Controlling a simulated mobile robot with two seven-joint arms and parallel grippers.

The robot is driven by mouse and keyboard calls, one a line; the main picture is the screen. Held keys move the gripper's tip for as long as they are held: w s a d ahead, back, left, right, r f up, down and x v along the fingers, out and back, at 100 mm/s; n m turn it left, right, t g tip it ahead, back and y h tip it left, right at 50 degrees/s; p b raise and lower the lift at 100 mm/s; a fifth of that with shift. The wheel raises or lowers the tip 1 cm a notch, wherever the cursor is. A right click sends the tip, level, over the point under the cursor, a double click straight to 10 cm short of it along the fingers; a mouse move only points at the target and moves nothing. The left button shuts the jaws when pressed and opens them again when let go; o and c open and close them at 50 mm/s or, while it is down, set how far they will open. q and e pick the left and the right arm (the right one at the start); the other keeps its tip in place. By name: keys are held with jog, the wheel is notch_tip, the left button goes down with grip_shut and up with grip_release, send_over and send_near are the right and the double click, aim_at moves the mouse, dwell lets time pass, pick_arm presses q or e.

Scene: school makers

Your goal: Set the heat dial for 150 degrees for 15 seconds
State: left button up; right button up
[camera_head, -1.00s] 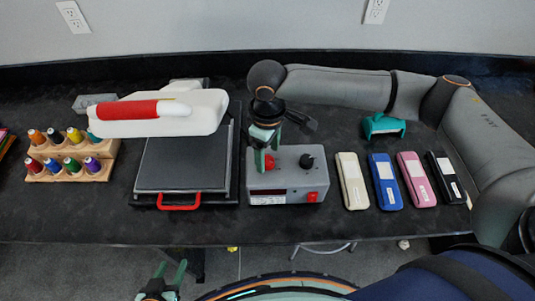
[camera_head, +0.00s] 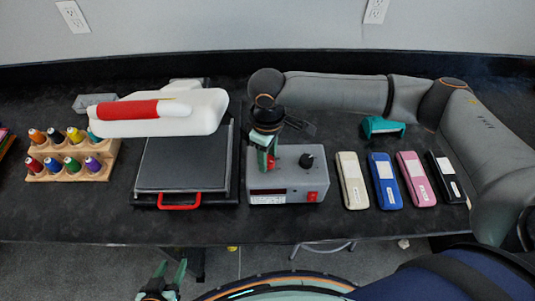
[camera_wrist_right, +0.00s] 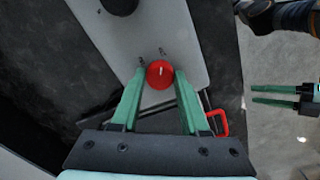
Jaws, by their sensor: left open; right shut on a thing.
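A grey control box (camera_head: 290,184) stands right of the heat press (camera_head: 185,165), with a red dial (camera_wrist_right: 160,74) and a black dial (camera_head: 306,161) on top. My right gripper (camera_head: 266,160) reaches down over the box's left side. In the right wrist view its green fingers (camera_wrist_right: 160,80) are shut on the red dial, which has a white mark. The black dial shows partly at the top edge there (camera_wrist_right: 119,4). Labels near the red dial are too small to read. My left gripper (camera_head: 172,270) is open and empty, in front of the table.
The box has a dark display (camera_head: 268,192) and a red switch (camera_head: 312,197) on its front. Several slim cases, including a cream one (camera_head: 352,182), lie to the right. A teal object (camera_head: 384,127) lies behind them. A wooden spool rack (camera_head: 72,171) stands left of the press.

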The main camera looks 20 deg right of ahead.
grip_shut()
jog(key=shift+n, duration=0.3)
jog(key=n, duration=0.5)
jog(key=shift+a+r, duration=0.1)
jog(key=n, duration=0.6)
dwell(0.4)
jog(key=shift+w, duration=0.1)
jog(key=o, duration=0.9)
grip_release()
jog(key=shift+o, duration=0.2)
